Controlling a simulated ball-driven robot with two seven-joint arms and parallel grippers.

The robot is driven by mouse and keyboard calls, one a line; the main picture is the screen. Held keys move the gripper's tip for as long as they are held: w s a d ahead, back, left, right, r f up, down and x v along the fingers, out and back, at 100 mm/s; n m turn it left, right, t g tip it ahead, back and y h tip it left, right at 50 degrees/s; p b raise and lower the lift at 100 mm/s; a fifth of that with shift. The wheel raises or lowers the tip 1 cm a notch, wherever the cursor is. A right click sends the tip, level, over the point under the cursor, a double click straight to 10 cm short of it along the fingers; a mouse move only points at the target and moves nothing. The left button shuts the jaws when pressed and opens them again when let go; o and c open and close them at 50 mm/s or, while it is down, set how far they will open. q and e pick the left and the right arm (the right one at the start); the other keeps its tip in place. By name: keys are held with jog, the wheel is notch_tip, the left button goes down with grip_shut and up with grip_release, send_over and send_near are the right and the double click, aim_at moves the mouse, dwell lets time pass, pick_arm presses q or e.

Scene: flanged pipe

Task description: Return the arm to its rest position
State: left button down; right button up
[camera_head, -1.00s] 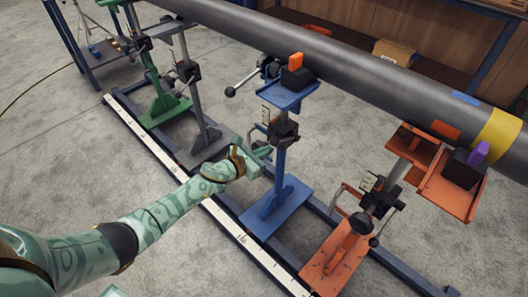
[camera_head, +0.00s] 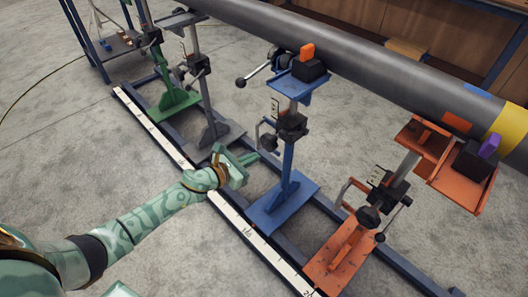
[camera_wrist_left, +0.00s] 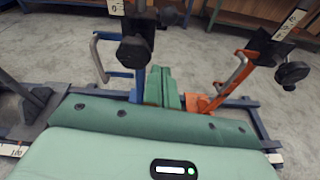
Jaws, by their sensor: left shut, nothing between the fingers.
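My left gripper (camera_head: 246,160) is shut and empty. It hangs above the floor rail, left of the blue stand (camera_head: 287,165), and looks apart from it. In the left wrist view its closed fingers (camera_wrist_left: 162,88) point forward between the blue stand's post (camera_wrist_left: 137,84) and the orange stand (camera_wrist_left: 212,100). My left arm (camera_head: 140,215) reaches in from the lower left. My right gripper is not in view.
A long grey pipe (camera_head: 360,70) runs above the green stand (camera_head: 175,98), grey stand (camera_head: 208,110), blue stand and orange stand (camera_head: 345,250). A white measuring strip (camera_head: 235,220) lies along the rail. Bare concrete floor (camera_head: 80,170) is free at left.

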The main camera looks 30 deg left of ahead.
pick_arm(q)
jog(key=v, duration=0.3)
jog(key=shift+s+r, duration=0.1)
jog(key=shift+s, duration=0.05)
